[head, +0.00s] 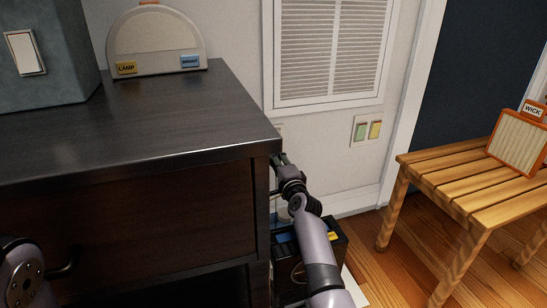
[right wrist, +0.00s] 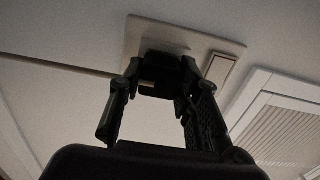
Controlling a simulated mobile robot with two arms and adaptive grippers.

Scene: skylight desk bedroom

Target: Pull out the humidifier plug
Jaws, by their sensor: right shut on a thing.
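A black plug (right wrist: 160,78) shows in the right wrist view in front of a pale wall plate (right wrist: 140,28). My right gripper (head: 280,160) is at the wall just past the right edge of the dark dresser. Its two fingers are shut on the plug, one on each side. Whether the plug sits fully in its socket or is partly out, I cannot tell. In the head view the plug is hidden by the dresser and my gripper. My left gripper is out of view; only a part of my left arm shows at the lower left.
The dresser (head: 140,120) stands close to my right arm. A dark box (head: 335,240) with blue and yellow labels is below it. A wooden bench (head: 450,170) holds an orange-framed "WICK" panel (head: 518,142). A vent (head: 330,50) and a switch plate (head: 367,131) are on the wall.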

